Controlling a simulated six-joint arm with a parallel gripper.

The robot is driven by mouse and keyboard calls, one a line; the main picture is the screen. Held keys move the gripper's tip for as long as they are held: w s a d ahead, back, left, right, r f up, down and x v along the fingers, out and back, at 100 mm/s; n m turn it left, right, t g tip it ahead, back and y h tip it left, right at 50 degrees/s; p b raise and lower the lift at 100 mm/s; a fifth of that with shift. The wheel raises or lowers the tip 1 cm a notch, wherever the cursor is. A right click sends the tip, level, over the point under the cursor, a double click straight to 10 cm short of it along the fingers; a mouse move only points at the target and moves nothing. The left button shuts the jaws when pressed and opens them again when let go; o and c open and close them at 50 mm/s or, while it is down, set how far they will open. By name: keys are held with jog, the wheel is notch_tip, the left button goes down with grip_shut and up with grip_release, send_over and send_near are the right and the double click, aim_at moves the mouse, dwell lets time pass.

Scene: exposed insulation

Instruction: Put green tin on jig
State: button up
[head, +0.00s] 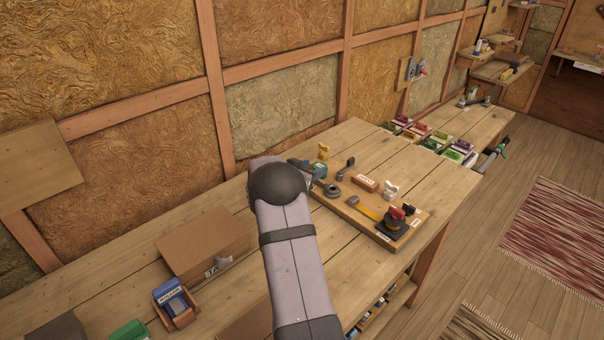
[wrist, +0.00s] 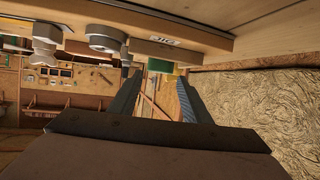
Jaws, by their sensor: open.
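My gripper (wrist: 160,80) is open, its two fingers reaching forward in the wrist view. A small green thing (wrist: 160,66), likely the green tin, shows by the fingertips; I cannot tell whether they touch it. In the head view a teal-green thing (head: 320,170) sits by the end of my arm, at the left end of a wooden board (head: 350,205) on the bench; most of my gripper is hidden there. Whether the board is the jig is unclear.
The board carries a grey ring (head: 332,190), a reddish block (head: 365,183), a white figure (head: 391,190) and a dark round tool (head: 392,228). A yellow figure (head: 323,150) stands behind. A cardboard box (head: 200,243) and a blue item in a holder (head: 172,300) stand at left.

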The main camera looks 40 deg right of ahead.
jog(key=v, duration=0.6)
jog(key=shift+a+b, duration=0.25)
jog(key=shift+b, duration=0.1)
jog(key=shift+s+r, duration=0.1)
